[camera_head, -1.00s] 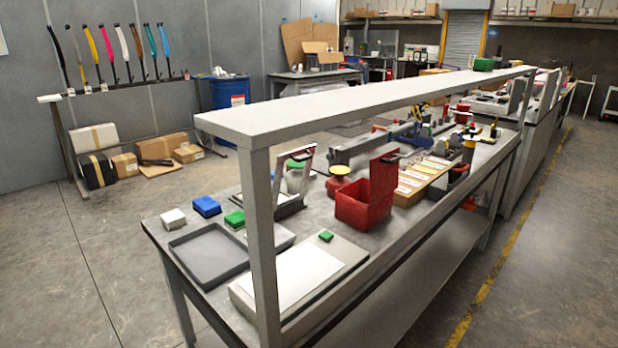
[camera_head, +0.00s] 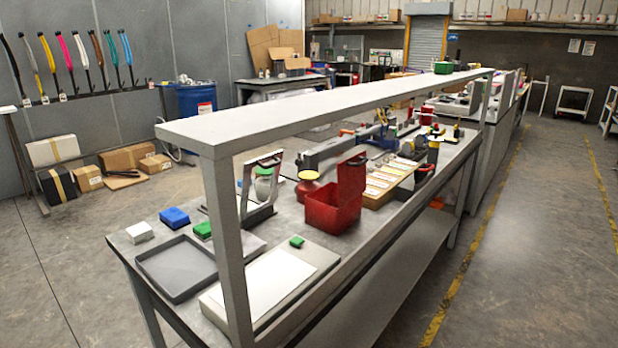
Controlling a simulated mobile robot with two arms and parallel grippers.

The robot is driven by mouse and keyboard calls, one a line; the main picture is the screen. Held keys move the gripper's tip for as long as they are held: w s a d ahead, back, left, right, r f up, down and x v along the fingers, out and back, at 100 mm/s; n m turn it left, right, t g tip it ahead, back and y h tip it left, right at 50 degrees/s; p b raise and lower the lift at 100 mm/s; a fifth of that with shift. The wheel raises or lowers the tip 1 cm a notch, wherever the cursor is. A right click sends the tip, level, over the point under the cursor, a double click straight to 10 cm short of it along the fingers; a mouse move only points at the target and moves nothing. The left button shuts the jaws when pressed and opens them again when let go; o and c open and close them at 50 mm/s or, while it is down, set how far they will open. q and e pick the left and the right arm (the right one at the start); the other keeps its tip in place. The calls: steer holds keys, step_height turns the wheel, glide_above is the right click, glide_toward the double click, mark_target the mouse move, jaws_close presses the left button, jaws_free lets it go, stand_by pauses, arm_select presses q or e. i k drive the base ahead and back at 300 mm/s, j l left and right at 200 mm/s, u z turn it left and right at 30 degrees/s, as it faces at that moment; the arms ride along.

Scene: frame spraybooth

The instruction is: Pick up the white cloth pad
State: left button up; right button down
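A small white block-shaped pad (camera_head: 140,232) lies on the near left corner of the grey workbench (camera_head: 120,246). It looks like the white cloth pad, though its texture is too small to tell. A blue block (camera_head: 174,218) sits just right of and behind it. A dark grey tray (camera_head: 178,268) lies in front of it to the right. Neither of my grippers shows in the head view.
A shelf (camera_head: 330,105) on posts runs above the bench, its near post (camera_head: 228,255) rising by the white board (camera_head: 268,284). A green block (camera_head: 203,230) and an open red box (camera_head: 334,205) also stand on the bench.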

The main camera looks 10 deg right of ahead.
mark_target(282, 180)
steer(key=j+u, duration=0.55)
steer(key=i+j+u, duration=0.2)
steer(key=i+j, duration=0.15)
steer(key=i+j+u, duration=0.2)
steer(key=i+j, duration=0.15)
steer(key=i+j+u, duration=0.15)
steer(key=i+j, duration=0.15)
steer(key=i, duration=0.15)
steer(key=i+j+u, duration=0.2)
steer(key=i, duration=0.25)
steer(key=i+j+u, duration=0.2)
steer(key=i, duration=0.25)
steer(key=i+z, duration=0.3)
steer(key=i, duration=0.3)
steer(key=i+j+z, duration=0.1)
steer(key=i+z, duration=0.15)
steer(key=i, duration=0.35)
steer(key=i+j+z, duration=0.3)
steer(key=i, duration=0.25)
steer(key=i+l+z, duration=0.1)
steer(key=z, duration=0.35)
steer(key=i+z, duration=0.3)
steer(key=z, duration=0.15)
steer(key=i+z, duration=0.2)
steer(key=z, duration=0.3)
steer(key=i+j+z, duration=0.2)
steer(key=z, duration=0.25)
steer(key=i+j+z, duration=0.2)
steer(key=z, duration=0.25)
